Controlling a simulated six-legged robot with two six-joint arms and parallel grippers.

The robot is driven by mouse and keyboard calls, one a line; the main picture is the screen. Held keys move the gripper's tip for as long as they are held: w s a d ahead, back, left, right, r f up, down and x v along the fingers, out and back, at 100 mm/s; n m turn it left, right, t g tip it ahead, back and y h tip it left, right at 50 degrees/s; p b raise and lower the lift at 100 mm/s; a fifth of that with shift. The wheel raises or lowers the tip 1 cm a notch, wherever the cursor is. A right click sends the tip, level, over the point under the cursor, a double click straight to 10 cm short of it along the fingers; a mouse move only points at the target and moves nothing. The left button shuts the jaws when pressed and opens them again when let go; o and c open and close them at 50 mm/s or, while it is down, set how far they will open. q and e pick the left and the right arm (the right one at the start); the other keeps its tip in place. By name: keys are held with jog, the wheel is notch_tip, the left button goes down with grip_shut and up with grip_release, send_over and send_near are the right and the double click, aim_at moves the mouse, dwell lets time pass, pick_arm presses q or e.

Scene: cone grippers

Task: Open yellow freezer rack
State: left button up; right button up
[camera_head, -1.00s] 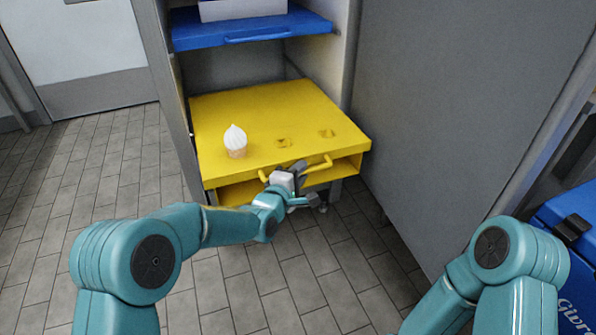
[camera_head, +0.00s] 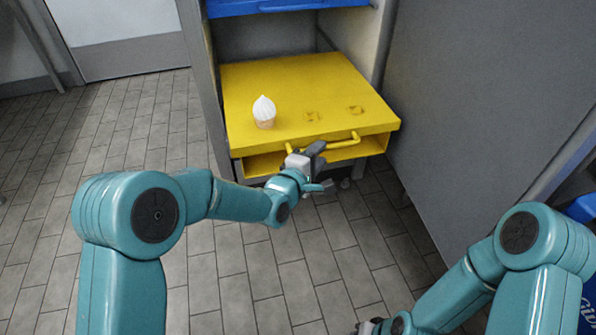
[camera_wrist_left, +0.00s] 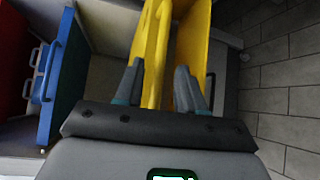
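The yellow freezer rack (camera_head: 300,85) sticks out of the grey cabinet like a drawer, with a white-topped ice cream cone (camera_head: 264,112) standing on it. Its yellow handle (camera_head: 343,139) runs along the front. My left gripper (camera_head: 318,168) is at the left part of this handle. In the left wrist view, the handle (camera_wrist_left: 156,50) passes between the two fingers of my left gripper (camera_wrist_left: 160,88), which stand apart with gaps showing. My right gripper (camera_head: 366,328) is only partly visible at the bottom edge, and its fingers cannot be made out.
A blue rack (camera_head: 285,6) sits above the yellow one. The grey cabinet door (camera_head: 480,110) stands open on the right. A blue box (camera_head: 580,209) is at the right edge. Tiled floor (camera_head: 110,140) is clear on the left and in front.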

pick_arm(q)
jog(key=p+v, duration=0.2)
jog(key=v, duration=1)
pick_arm(e)
jog(key=r, duration=0.1)
jog(key=s+r, duration=0.1)
jog(key=shift+s+a+r+g, duration=0.1)
jog(key=shift+a+r+g, duration=0.15)
jog(key=shift+r+g, duration=0.05)
